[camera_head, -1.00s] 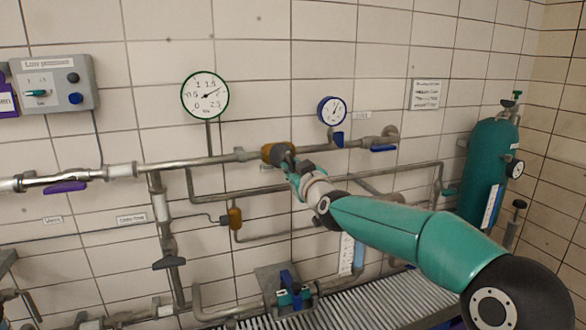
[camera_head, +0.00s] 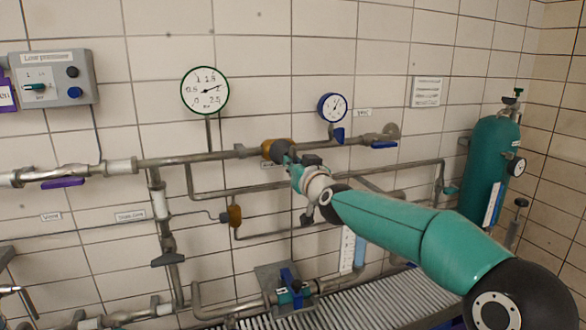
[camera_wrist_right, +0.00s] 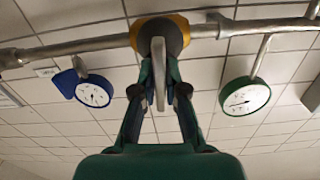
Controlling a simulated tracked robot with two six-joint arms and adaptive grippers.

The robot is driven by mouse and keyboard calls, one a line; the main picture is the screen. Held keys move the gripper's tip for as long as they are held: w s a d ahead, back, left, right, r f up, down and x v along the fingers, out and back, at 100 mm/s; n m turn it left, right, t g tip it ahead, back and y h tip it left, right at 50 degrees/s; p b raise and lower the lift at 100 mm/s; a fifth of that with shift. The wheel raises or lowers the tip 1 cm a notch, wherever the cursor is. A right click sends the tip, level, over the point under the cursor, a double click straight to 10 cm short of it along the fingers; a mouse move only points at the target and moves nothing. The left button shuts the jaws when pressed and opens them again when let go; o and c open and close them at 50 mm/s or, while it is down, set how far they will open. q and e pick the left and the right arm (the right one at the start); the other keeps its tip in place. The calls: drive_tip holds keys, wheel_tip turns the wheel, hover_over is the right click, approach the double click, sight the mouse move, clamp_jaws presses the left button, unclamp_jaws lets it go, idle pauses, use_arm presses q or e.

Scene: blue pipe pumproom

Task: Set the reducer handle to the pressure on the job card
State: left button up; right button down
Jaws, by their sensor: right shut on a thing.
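The pressure reducer (camera_head: 268,149) is a yellow body on the upper pipe, and it shows at the top of the right wrist view (camera_wrist_right: 178,38). Its grey handle (camera_wrist_right: 158,72) stands between my fingers in that view. My right gripper (camera_head: 289,160) is shut on this handle and hides most of it in the head view. The green-rimmed gauge (camera_head: 205,90) has its needle pointing right and slightly up, roughly near 2. A blue-rimmed gauge (camera_head: 333,107) is right of the reducer. A white sheet (camera_head: 426,92), perhaps the job card, hangs on the wall; its text is unreadable. My left gripper is out of view.
A grey control box (camera_head: 52,80) is at upper left. A purple-handled valve (camera_head: 63,184) and a blue-handled valve (camera_head: 384,145) sit on the upper pipe. Lower pipes and a slatted grate (camera_head: 345,300) lie below. A teal cylinder (camera_head: 484,170) stands at right.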

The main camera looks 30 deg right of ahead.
drive_tip(key=shift+m+b, duration=0.35)
drive_tip(key=shift+m, duration=0.85)
drive_tip(key=c, duration=1.2)
unclamp_jaws()
drive_tip(key=shift+s, duration=0.1)
drive_tip(key=v, duration=1.2)
drive_tip(key=shift+f, duration=0.1)
idle(0.5)
